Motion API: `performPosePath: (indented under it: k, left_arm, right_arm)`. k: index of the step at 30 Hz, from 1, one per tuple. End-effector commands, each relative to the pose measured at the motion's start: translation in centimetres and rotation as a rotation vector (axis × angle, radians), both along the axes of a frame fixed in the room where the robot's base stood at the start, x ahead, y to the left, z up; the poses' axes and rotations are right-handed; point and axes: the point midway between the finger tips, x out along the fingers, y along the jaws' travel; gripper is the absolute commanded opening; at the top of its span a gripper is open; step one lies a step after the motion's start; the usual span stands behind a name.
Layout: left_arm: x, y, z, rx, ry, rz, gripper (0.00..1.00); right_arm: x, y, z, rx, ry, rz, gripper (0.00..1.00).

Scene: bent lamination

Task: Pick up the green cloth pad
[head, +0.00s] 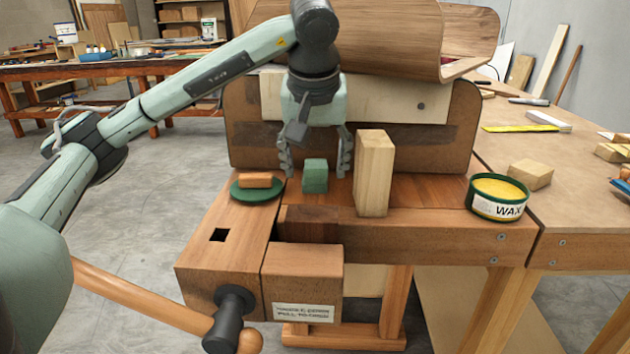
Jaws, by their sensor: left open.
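A small green block-shaped pad (315,180), apparently the cloth pad, stands on the wooden bench top. My left gripper (316,163) points down over it with its fingers open. In the head view one finger is on each side of the pad, with a visible gap on both sides. I cannot tell whether the fingers are level with it in depth. A flat round green disc (250,196) lies to the left, with a small orange-brown wooden block (256,180) on it. My right gripper is not in view.
An upright wooden block (374,172) stands close to the right of my left gripper. A wax tin (498,197) is farther right. The curved wooden form (465,125) rises behind. A vise (303,280) is at the bench's front, with a square hole to its left.

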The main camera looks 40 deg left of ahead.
Motion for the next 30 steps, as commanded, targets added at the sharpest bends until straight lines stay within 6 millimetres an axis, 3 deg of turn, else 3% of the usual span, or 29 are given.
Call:
performPosePath:
  k: [10,21,30]
  left_arm:
    - [0.37,0.32,-0.9,0.001,-0.003,0.001,0.62]
    - [0.35,0.29,-0.89,0.001,-0.003,0.001,0.17]
    - [0.37,0.27,-0.67,0.0,-0.004,0.0,0.16]
  right_arm:
    - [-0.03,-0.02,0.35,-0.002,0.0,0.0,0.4]
    - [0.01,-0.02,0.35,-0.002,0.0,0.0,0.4]
    - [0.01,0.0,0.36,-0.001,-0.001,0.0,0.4]
